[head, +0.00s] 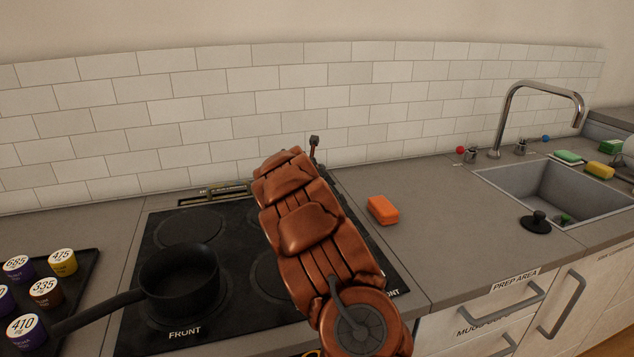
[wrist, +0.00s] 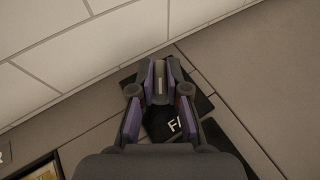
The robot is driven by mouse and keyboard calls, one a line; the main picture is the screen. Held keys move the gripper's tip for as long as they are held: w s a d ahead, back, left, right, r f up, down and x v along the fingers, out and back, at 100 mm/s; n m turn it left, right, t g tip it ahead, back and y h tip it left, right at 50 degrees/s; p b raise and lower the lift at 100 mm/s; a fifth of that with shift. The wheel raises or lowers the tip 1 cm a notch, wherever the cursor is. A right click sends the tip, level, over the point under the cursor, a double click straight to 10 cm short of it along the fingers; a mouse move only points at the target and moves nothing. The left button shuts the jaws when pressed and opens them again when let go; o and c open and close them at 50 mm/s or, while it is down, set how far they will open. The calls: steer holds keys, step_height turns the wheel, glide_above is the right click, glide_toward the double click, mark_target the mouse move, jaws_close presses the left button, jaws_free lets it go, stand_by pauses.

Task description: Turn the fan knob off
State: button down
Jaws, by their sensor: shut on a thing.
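The fan knob (wrist: 160,86) shows in the wrist view as a narrow pale piece between my fingers. It stands over a black plate (wrist: 203,103) whose white lettering is partly covered; "FA" can be read. My gripper (wrist: 160,72) is shut on the knob, with a purple-sided finger on each side. The knob's exact turn angle cannot be told. In the head view my copper-coloured arm reaches over the right part of the cooktop towards the tiled wall and hides the knob and most of the gripper.
A black pot (head: 178,285) stands on the cooktop (head: 212,326), its handle pointing left. A dark tray (head: 84,268) with several labelled pucks is at far left. An orange block (head: 382,210) lies right of my arm. A sink (head: 545,190) with a tall faucet (head: 505,115) is at right.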

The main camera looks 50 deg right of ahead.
steer(key=n+t+y+b, duration=0.1)
steer(key=n+t+b, duration=0.1)
steer(key=b, duration=0.1)
steer(key=shift+s+d+f, duration=0.1)
steer(key=shift+d, duration=0.05)
steer(key=n+t+y+b, duration=0.2)
steer(key=n+y+b, duration=0.1)
steer(key=b, duration=0.1)
steer(key=shift+n+t+y+b, duration=0.3)
steer(key=shift+n+t+b, duration=0.1)
steer(key=shift+b, duration=0.1)
steer(key=shift+r, duration=0.3)
steer(key=c, duration=1.2)
jaws_free()
steer(key=shift+f, duration=0.1)
steer(key=shift+o, duration=0.2)
steer(key=shift+s, duration=0.1)
